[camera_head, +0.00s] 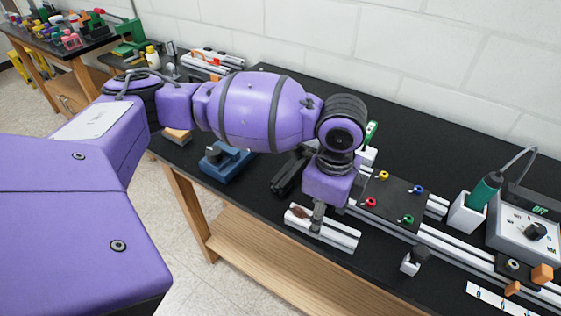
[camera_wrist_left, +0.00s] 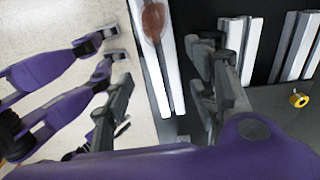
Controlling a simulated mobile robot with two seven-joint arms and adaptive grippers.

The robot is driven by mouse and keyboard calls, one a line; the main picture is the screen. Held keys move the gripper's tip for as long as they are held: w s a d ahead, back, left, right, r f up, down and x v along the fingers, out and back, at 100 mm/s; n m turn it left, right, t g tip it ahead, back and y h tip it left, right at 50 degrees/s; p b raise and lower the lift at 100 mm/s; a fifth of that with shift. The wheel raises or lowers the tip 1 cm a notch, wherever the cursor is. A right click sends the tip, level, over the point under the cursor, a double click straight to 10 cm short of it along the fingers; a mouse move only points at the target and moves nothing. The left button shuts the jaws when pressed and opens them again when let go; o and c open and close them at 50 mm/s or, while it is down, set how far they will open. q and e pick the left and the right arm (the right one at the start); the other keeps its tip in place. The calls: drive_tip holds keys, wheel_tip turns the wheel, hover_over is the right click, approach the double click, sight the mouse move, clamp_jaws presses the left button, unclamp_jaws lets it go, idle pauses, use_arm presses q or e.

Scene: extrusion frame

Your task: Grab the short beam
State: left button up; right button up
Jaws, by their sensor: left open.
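A short pale-grey slotted beam (camera_head: 336,236) lies along the front edge of the black bench, below my left gripper (camera_head: 317,219). In the left wrist view, the short beam (camera_wrist_left: 155,75) runs between the open fingers of my left gripper (camera_wrist_left: 160,85), with a gap showing beside it. A brown oval piece (camera_wrist_left: 153,20) rests on the beam; it also shows in the head view (camera_head: 300,212). The fingertips are partly hidden behind the wrist in the head view, so I cannot tell whether they touch the beam. My right gripper is not seen.
Long aluminium rails (camera_head: 440,240) lie to the right, beside a black plate (camera_head: 390,200) with coloured parts. A blue block (camera_head: 226,162) sits left of the beam. A grey station (camera_head: 525,235) with a green tool (camera_head: 485,190) stands at right. The bench's front edge is close.

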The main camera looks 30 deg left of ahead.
use_arm(q)
wheel_tip(320, 180, down, 4)
drive_tip(key=shift+w+d+f, duration=0.1)
drive_tip(key=shift+w, duration=0.05)
drive_tip(key=shift+f, duration=0.1)
drive_tip(key=shift+w, duration=0.1)
drive_tip(key=c, duration=0.8)
clamp_jaws()
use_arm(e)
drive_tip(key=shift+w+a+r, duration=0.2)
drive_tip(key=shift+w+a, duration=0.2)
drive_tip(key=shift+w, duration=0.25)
